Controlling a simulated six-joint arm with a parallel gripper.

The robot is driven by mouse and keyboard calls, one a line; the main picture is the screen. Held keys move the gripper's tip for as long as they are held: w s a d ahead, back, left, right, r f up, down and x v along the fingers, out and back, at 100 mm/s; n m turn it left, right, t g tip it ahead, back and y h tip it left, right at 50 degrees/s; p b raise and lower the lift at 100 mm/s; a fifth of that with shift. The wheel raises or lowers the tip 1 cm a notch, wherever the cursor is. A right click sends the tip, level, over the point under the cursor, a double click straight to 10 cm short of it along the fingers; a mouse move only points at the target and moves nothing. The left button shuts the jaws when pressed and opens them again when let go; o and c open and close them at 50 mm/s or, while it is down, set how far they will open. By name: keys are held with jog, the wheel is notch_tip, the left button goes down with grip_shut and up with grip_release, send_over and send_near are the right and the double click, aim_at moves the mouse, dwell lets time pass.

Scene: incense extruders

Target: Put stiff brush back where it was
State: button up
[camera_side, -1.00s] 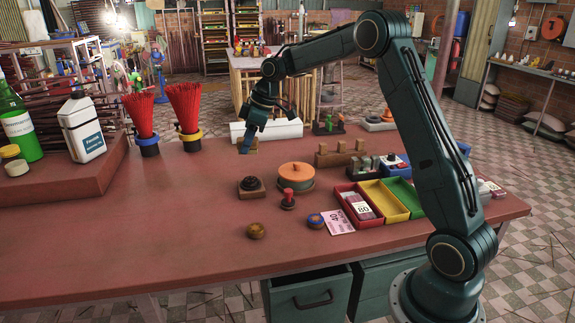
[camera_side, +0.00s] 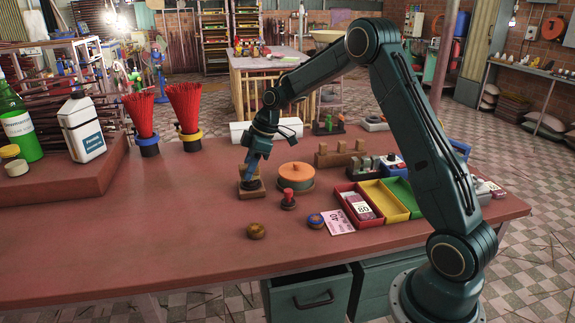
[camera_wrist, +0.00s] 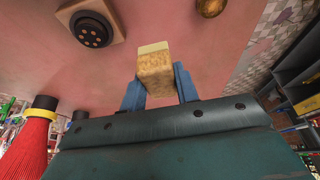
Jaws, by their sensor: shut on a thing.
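My gripper (camera_side: 250,172) is shut on the stiff brush, a small tan block with a paler yellow end. In the wrist view the brush (camera_wrist: 154,74) sits between my two blue fingers (camera_wrist: 158,88), with its pale end facing away from my wrist. In the side view the gripper is over the dark round die on a square wooden base (camera_side: 251,190) and partly hides it. In the wrist view the die's wooden base (camera_wrist: 116,27) is at the upper left, apart from the brush. I cannot tell the brush's height above the table.
An orange-lidded round tin (camera_side: 295,175) and a red-knobbed stamp (camera_side: 289,202) stand just right. A wooden knob (camera_side: 256,231) is in front. Red, yellow and green trays (camera_side: 393,199) lie further right. Red incense bundles (camera_side: 186,105) stand at the back left.

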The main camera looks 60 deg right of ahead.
aim_at(248, 212)
jog(key=shift+f, duration=5.85)
jog(key=shift+f, duration=0.1)
jog(key=o, duration=0.9)
jog(key=shift+o, duration=0.2)
jog(key=v, duration=1.2)
